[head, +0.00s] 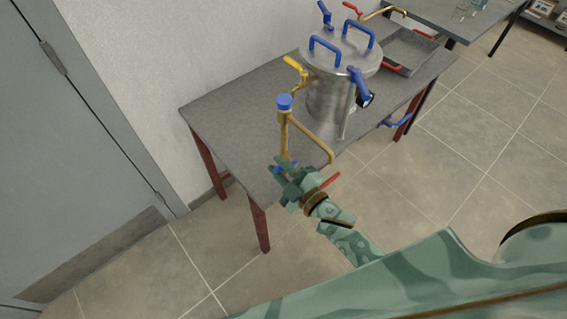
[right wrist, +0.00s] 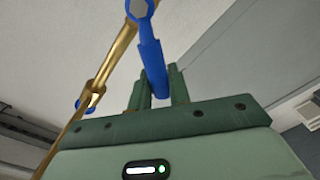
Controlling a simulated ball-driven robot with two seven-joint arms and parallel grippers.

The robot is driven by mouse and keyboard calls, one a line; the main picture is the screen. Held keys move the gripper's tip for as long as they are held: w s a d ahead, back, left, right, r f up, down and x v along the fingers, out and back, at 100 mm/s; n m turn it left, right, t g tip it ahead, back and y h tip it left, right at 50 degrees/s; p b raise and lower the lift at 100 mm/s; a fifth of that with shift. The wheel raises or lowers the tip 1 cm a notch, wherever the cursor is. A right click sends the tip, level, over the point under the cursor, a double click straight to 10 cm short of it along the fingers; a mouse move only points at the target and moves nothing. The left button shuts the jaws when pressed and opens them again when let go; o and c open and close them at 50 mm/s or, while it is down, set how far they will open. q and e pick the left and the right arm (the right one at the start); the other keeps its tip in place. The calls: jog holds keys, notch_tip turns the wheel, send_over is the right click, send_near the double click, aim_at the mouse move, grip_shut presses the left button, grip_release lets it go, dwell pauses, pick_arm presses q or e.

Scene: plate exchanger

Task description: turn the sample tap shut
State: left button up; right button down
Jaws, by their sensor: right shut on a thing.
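The brass tap pipe (head: 285,135) with a blue round top (head: 284,102) stands at the near edge of the grey table, left of the steel vessel. My right gripper (head: 282,172) is at the foot of this pipe, mostly covering a small blue handle. In the right wrist view, my gripper (right wrist: 160,90) is shut on the blue lever (right wrist: 151,58), which joins a blue hub on the brass pipe (right wrist: 117,62). The lever's gripped end is hidden between the fingers. I cannot tell from the frames how far the tap is turned. My left gripper is out of view.
The steel vessel (head: 333,95) with blue handles stands on the grey table (head: 220,110). A yellow-handled valve (head: 295,65) and a metal tray (head: 408,52) are near it. A red lever (head: 330,180) shows right beside my gripper. The floor at the right is clear.

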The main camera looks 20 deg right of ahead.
jog(key=shift+s+a+f+n+b, duration=0.1)
jog(key=shift+a+f+n+b, duration=0.15)
jog(key=shift+f+n+b, duration=0.8)
jog(key=shift+s+a+f+n+b, duration=0.15)
jog(key=shift+f+n+b, duration=0.45)
jog(key=shift+n, duration=0.9)
jog(key=shift+s+a+f+n+b, duration=0.1)
jog(key=shift+a+f+n+b, duration=0.2)
jog(key=shift+f+n+b, duration=0.6)
jog(key=shift+r+n, duration=0.2)
jog(key=shift+n, duration=0.25)
jog(key=c, duration=1.3)
grip_release()
jog(key=v, duration=1.6)
jog(key=shift+s+r, duration=0.1)
jog(key=shift+s, duration=0.05)
